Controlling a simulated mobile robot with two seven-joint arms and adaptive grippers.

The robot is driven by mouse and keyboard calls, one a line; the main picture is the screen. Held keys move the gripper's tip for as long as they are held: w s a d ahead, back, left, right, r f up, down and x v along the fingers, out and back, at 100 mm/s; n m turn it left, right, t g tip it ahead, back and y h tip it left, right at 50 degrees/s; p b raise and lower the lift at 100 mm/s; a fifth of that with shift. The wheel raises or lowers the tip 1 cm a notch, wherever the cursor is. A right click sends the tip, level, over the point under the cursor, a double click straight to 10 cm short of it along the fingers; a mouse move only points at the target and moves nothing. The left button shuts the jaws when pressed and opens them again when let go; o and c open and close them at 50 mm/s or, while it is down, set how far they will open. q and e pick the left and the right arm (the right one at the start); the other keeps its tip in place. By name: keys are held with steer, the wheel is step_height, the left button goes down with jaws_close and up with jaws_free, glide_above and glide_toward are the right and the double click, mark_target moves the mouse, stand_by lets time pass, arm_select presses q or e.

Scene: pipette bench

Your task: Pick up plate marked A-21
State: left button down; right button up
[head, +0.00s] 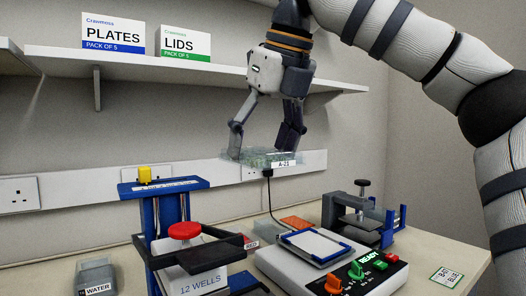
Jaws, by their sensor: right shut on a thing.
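The plate marked A-21 (259,159) is a clear, flat plate with a white label on its front edge. My right gripper (262,152) points down and is shut on the plate, with one finger at its left side and one at its right. The plate is held in the air, roughly level, in front of the wall and above the bench. My left gripper is not in this view.
A WATER container (97,275) sits left. A shelf (137,61) holds PLATES (113,34) and LIDS (185,44) boxes.

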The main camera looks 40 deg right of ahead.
steer(key=shift+r, duration=1.5)
